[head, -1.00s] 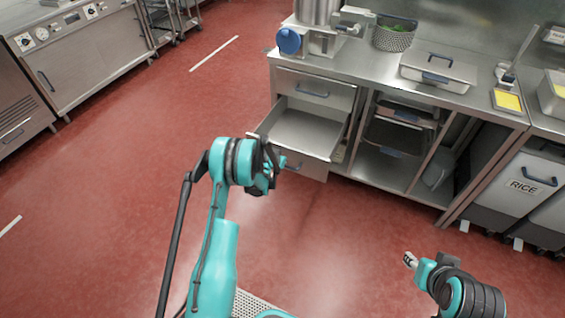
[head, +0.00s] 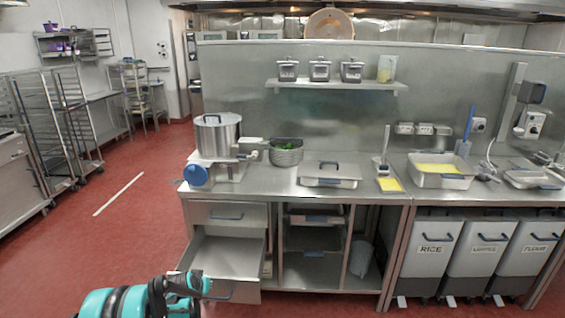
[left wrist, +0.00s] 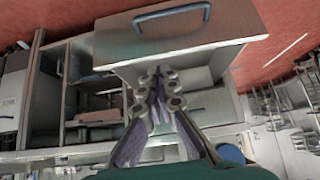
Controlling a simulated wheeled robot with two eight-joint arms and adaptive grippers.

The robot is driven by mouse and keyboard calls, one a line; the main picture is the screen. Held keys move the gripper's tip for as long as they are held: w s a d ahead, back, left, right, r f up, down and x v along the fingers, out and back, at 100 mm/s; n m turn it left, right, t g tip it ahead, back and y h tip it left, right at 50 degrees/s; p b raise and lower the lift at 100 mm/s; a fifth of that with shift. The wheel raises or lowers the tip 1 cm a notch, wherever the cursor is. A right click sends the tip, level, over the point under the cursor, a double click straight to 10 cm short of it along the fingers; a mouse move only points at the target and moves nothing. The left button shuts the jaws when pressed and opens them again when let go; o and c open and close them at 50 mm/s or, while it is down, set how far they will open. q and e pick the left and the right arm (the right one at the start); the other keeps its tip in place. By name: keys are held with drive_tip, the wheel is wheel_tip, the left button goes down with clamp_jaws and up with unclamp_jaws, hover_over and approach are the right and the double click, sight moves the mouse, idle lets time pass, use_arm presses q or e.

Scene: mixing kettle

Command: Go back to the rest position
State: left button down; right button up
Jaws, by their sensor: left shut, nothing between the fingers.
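My left gripper (head: 190,284) is low in the head view, close to the front of an open drawer. In the left wrist view its fingers (left wrist: 158,88) are shut with nothing between them. The open drawer (head: 225,255) is pulled out and empty in the part that shows. Its front with a blue handle (left wrist: 172,15) shows at the top of the left wrist view, which looks upside down. I cannot tell whether the fingers touch it. My right gripper is not in view.
A steel counter (head: 270,186) bears a large pot (head: 217,135), a colander with greens (head: 286,154) and a lidded pan (head: 328,175). Wheeled bins (head: 430,255) stand under it at the right. The red floor (head: 130,235) is free at the left.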

use_arm(q)
drive_tip(key=s+d+r, duration=0.4)
drive_tip(key=s+r, duration=0.5)
drive_tip(key=s+d+r, duration=0.4)
drive_tip(key=s+r, duration=0.5)
drive_tip(key=s+d+g, duration=0.1)
drive_tip(key=s+d, duration=0.2)
drive_tip(key=s, duration=1.7)
drive_tip(key=shift+d, duration=0.2)
